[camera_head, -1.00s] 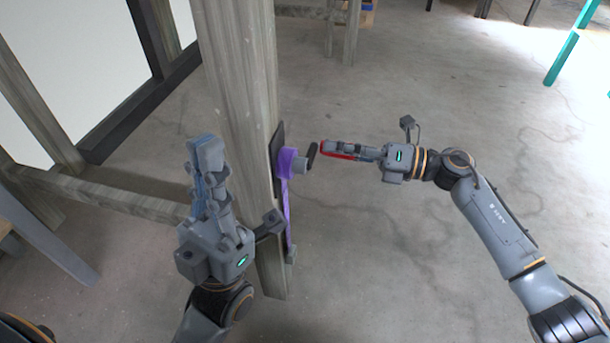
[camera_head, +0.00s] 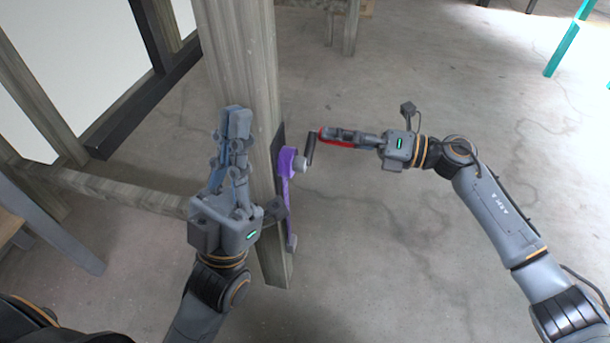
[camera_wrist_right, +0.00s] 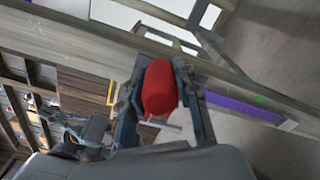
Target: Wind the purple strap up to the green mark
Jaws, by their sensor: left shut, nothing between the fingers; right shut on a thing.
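The purple strap (camera_head: 284,212) hangs down the side of a wooden post from a purple drum (camera_head: 287,160) with a grey hub. A black crank handle (camera_head: 310,150) stands out beside the hub. In the right wrist view the strap (camera_wrist_right: 235,106) runs along the post, with a small green mark (camera_wrist_right: 260,99) at its edge. My left gripper (camera_head: 236,112) is shut and empty, in front of the post, left of the drum.
The wooden post (camera_head: 238,60) stands between my left gripper and the crank. A low wooden rail (camera_head: 110,190) joins it from the left. A teal leg (camera_head: 565,45) stands far right.

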